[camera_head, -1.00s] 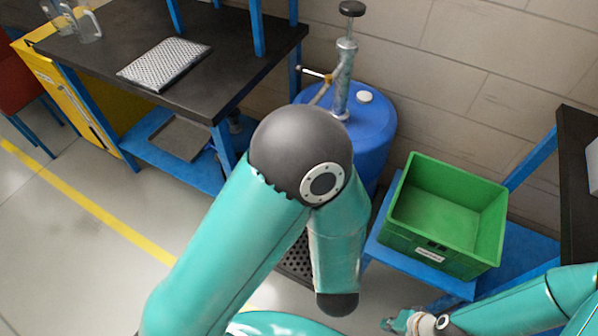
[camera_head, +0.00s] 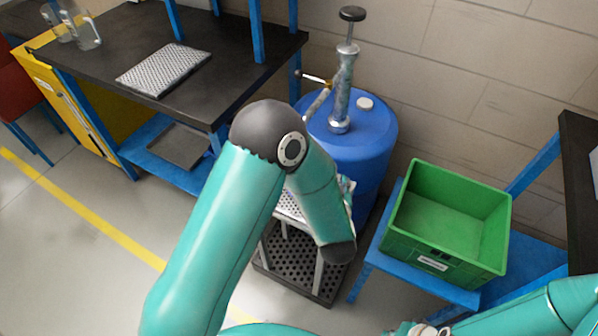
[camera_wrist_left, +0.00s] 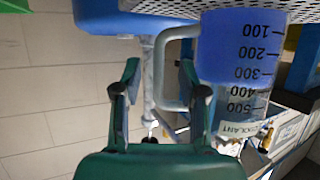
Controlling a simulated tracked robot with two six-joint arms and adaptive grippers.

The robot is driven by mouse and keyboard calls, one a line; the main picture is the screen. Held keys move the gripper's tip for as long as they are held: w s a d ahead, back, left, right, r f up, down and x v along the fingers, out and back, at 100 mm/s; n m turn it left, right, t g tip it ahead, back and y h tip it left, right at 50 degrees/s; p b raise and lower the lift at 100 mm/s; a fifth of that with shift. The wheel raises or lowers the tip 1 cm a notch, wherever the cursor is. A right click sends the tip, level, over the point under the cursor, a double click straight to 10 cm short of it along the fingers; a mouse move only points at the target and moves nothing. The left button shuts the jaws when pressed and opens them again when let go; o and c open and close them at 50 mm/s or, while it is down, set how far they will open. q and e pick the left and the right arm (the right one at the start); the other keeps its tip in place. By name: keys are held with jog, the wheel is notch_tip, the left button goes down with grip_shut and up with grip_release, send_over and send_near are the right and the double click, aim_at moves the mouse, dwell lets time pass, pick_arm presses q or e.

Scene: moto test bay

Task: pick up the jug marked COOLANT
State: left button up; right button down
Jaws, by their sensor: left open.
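The jug marked COOLANT (camera_wrist_left: 242,65) fills the upper right of the left wrist view, upside down in that picture. It is clear with blue liquid, a black scale and a label (camera_wrist_left: 238,129). My left gripper (camera_wrist_left: 160,68) is open, and the jug's grey handle (camera_wrist_left: 161,70) shows between its two fingers, not clamped. In the head view the jug is mostly or fully hidden behind my left arm, above a perforated stand (camera_head: 290,207). My right gripper (camera_head: 405,329) is at the bottom edge of the head view, partly cut off; its jaws are unclear.
A blue drum (camera_head: 372,138) with a hand pump (camera_head: 342,92) stands right behind the stand. A green crate (camera_head: 425,262) sits on a blue shelf to the right. A black workbench (camera_head: 115,45) holds clear jugs (camera_head: 87,33) and a perforated plate (camera_head: 163,68) at the left.

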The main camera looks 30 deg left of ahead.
pick_arm(q)
jog(key=x, duration=0.3)
jog(key=shift+w+f, duration=0.25)
grip_shut()
jog(key=shift+r, duration=0.1)
